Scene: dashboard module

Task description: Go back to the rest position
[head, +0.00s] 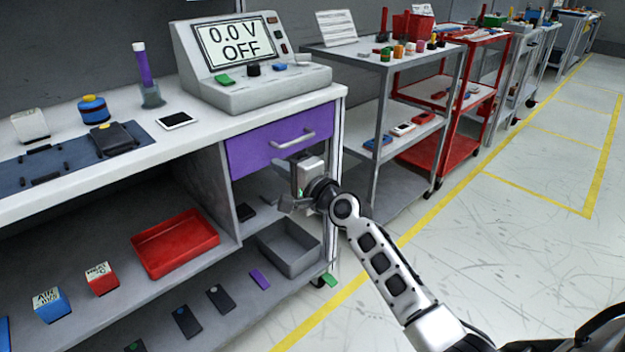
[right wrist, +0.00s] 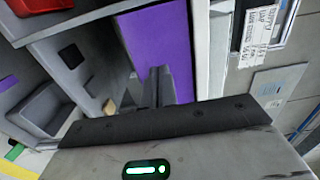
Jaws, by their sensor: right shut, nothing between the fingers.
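My right gripper (head: 298,174) is in front of the workbench, just below the handle (head: 293,139) of the purple drawer (head: 262,150). It is shut and empty, and it looks apart from the handle. In the right wrist view its dark fingers (right wrist: 156,86) are together, with the purple drawer front (right wrist: 158,42) behind them. The drawer looks closed. My right arm reaches in from the lower right. My left gripper is not in view.
The bench top (head: 190,140) carries a display unit (head: 250,65) reading 0.0 V OFF. The lower shelf holds a red tray (head: 175,247), a grey bin (head: 290,250) and small boxes. A grey cart (head: 375,150) stands to the right. Floor (head: 500,235) on the right is clear.

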